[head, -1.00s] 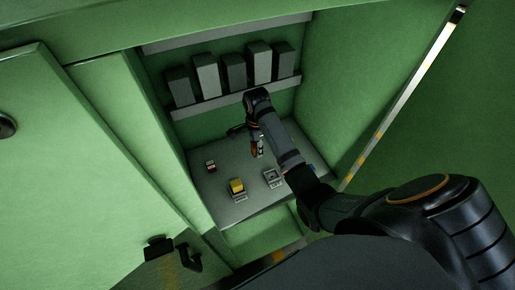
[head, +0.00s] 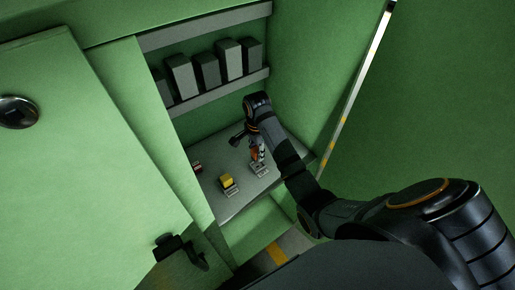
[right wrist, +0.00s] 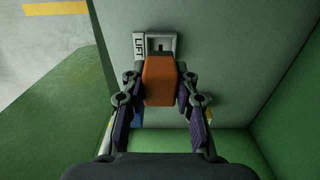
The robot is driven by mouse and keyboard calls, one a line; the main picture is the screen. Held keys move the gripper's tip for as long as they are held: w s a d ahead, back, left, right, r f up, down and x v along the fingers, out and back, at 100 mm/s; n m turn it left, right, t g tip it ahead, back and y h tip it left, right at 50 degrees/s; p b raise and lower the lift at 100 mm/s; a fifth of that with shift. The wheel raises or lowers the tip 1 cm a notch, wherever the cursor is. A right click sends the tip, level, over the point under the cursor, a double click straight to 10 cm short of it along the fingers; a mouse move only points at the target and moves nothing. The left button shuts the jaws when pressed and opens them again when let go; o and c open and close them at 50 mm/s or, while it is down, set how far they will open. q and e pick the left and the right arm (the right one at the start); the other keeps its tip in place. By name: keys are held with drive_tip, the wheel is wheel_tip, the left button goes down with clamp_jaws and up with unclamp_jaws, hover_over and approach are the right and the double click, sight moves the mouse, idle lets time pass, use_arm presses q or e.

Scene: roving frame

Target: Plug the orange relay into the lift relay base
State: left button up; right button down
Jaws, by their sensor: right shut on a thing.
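The orange relay (right wrist: 160,82) is held between the two fingers of my right gripper (right wrist: 159,88), which is shut on it. In the head view my right gripper (head: 258,148) points down over the shelf, and the relay shows only as a small orange patch. The pale lift relay base (right wrist: 139,44), marked LIFT, lies just beyond the relay in the right wrist view. The relay hides its near part, and I cannot tell whether the two touch. The base also shows in the head view (head: 260,171), below the gripper. My left gripper is not in view.
A yellow relay (head: 227,180) sits in another base left of the lift base. A small red-and-white part (head: 197,167) lies farther left. Several grey modules (head: 206,70) stand along the cabinet's back. Green cabinet walls (head: 310,80) close in the shelf (head: 232,206).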

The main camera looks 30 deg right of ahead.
wheel_tip(320, 180, down, 2)
drive_tip(key=shift+d+f, duration=0.15)
drive_tip(key=shift+w+d+f+b, duration=0.1)
drive_tip(key=shift+f+b, duration=0.2)
drive_tip(key=shift+f, duration=0.35)
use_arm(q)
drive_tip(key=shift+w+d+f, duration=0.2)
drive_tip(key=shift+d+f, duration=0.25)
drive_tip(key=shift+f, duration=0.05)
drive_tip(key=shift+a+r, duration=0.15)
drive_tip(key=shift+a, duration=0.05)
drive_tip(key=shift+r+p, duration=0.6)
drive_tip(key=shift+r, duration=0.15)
